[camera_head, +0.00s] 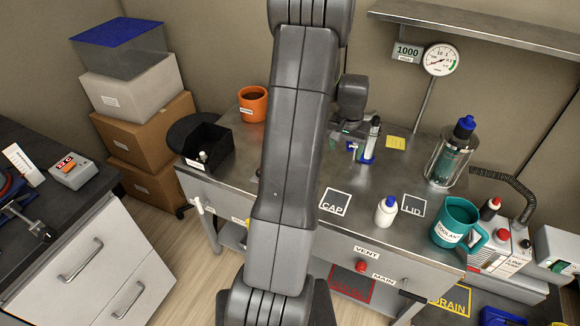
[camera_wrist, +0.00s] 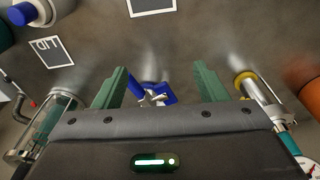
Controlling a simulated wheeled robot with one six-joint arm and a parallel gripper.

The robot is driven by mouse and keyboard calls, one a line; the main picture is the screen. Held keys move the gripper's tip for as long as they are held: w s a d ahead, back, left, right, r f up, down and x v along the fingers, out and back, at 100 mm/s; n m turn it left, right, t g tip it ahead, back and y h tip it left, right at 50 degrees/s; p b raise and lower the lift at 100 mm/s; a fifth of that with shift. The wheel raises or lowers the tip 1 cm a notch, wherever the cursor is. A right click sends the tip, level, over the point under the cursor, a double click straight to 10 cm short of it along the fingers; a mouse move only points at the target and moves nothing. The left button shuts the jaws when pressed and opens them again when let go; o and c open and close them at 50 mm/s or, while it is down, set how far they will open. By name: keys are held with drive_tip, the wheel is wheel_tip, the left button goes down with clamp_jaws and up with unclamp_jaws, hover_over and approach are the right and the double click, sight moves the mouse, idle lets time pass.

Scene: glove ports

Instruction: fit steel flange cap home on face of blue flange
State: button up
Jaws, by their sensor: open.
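My gripper (camera_wrist: 153,76) has its two green fingers spread apart in the wrist view, with nothing clasped between the tips. A blue piece with bright metal parts (camera_wrist: 152,95) shows low between the fingers; I cannot tell whether it is the blue flange. A blue part (camera_head: 368,158) shows there at the foot of an upright tube. I cannot pick out the steel flange cap. The square marked CAP (camera_head: 334,203) looks bare.
A glass jar (camera_head: 450,155) with a blue top stands at the right of the bench. A white bottle (camera_head: 386,210) is beside the LID square (camera_head: 413,206). A teal mug (camera_head: 456,224) is at the right front. An orange mug (camera_head: 252,104) and black bin (camera_head: 207,146) are at the left.

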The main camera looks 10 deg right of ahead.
drive_tip(key=a+f+n, duration=0.2)
drive_tip(key=a+f, duration=0.1)
drive_tip(key=a, duration=0.5)
drive_tip(key=w+a+f+n, duration=0.1)
drive_tip(key=a+f, duration=0.3)
drive_tip(key=a, duration=0.4)
drive_tip(key=shift+a+n+y, duration=0.25)
drive_tip(key=shift+n+y, duration=0.05)
drive_tip(key=shift+n, duration=0.5)
drive_tip(key=shift+w+d, duration=0.1)
drive_tip(key=d+r+m, duration=0.2)
drive_tip(key=d+r, duration=0.2)
drive_tip(key=d, duration=0.5)
drive_tip(key=s+d+r+m, duration=0.1)
drive_tip(key=d+r+m, duration=0.2)
drive_tip(key=d, duration=0.7)
drive_tip(key=shift+s+d+r, duration=0.15)
drive_tip(key=shift+d+r, duration=0.15)
drive_tip(key=shift+r, duration=0.35)
drive_tip(key=shift+a, duration=0.1)
